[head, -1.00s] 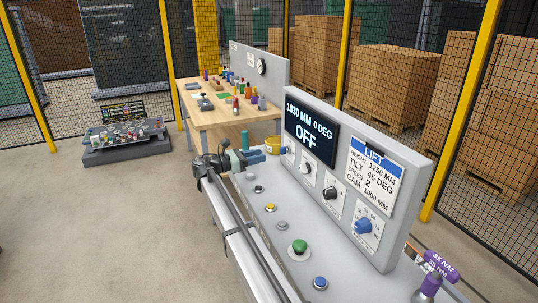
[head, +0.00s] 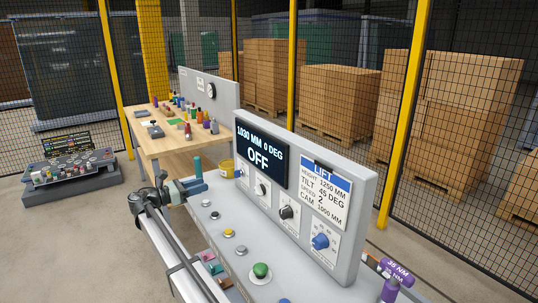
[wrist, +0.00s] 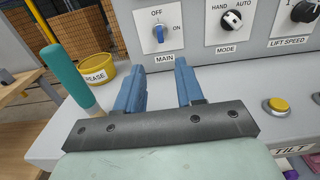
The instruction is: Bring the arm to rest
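My gripper (head: 194,186) is over the left end of the grey control console (head: 210,228). In the wrist view its two blue fingers (wrist: 157,85) are spread apart with nothing between them. The blue MAIN switch (wrist: 159,34) is on the panel beyond the fingertips, its knob roughly upright towards OFF. The display (head: 260,150) reads 1030 MM, 0 DEG and OFF. I cannot tell how far the fingertips are from the panel.
A teal handle (wrist: 66,78) stands just left of the fingers, with a yellow grease tub (wrist: 97,74) behind. A yellow button (wrist: 276,105) is at the right. A purple-topped tool (head: 393,276) stands at the console's right end. A wooden bench (head: 150,142) stands behind.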

